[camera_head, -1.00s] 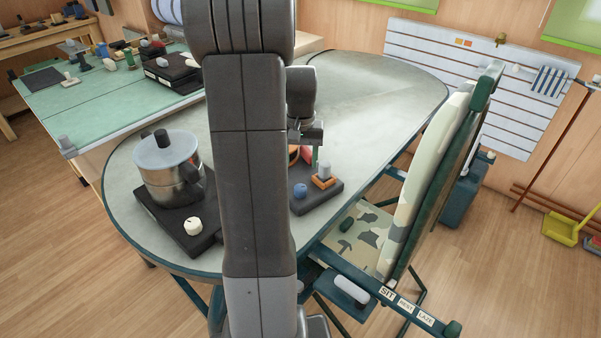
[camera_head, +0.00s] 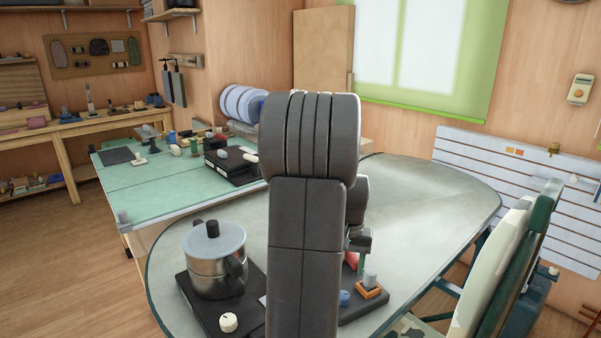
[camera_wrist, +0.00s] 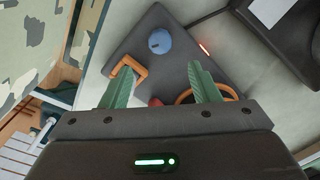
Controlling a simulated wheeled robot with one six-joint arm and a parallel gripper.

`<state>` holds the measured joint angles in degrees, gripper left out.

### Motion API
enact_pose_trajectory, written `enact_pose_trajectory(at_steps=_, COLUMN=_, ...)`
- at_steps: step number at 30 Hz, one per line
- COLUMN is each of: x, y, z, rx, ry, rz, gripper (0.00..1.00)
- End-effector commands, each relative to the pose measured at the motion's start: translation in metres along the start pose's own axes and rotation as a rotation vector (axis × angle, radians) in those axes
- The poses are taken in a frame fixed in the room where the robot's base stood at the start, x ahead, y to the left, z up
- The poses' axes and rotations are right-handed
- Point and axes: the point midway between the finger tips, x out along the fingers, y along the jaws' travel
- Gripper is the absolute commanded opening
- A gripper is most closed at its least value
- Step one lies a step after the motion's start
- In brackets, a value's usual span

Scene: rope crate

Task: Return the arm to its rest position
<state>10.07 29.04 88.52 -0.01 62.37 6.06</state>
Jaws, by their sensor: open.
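My gripper (camera_wrist: 152,88) is open in the wrist view, its two green fingers apart with nothing held between them. It hangs above a dark board (camera_wrist: 160,50) that carries a blue knob (camera_wrist: 160,40), an orange square bracket (camera_wrist: 128,68), an orange ring and a red piece. In the head view my arm stands upright in the middle and hides part of the table and most of the gripper. The board (camera_head: 362,308) shows there just right of my arm, with the blue knob (camera_head: 345,298) and an orange-based grey peg (camera_head: 369,285).
The rounded grey table (camera_head: 425,210) is mostly clear toward the back. A lidded steel pot (camera_head: 214,265) stands on a dark base at the left. A camouflage chair (camera_head: 495,265) is close on the right. A green workbench (camera_head: 150,190) with several items stands behind left.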

Motion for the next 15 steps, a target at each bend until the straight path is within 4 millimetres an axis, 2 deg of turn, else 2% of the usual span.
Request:
enact_pose_trajectory(at_steps=1, x=0.012, y=0.000, z=0.001, rx=0.000, ry=-0.005, rz=0.001, gripper=0.56)
enact_pose_trajectory(at_steps=6, x=0.047, y=0.000, z=0.001, rx=0.000, ry=-0.006, rz=0.001, gripper=0.56)
enact_pose_trajectory(at_steps=15, x=0.093, y=0.000, z=0.001, rx=-0.001, ry=-0.004, rz=0.000, gripper=0.56)
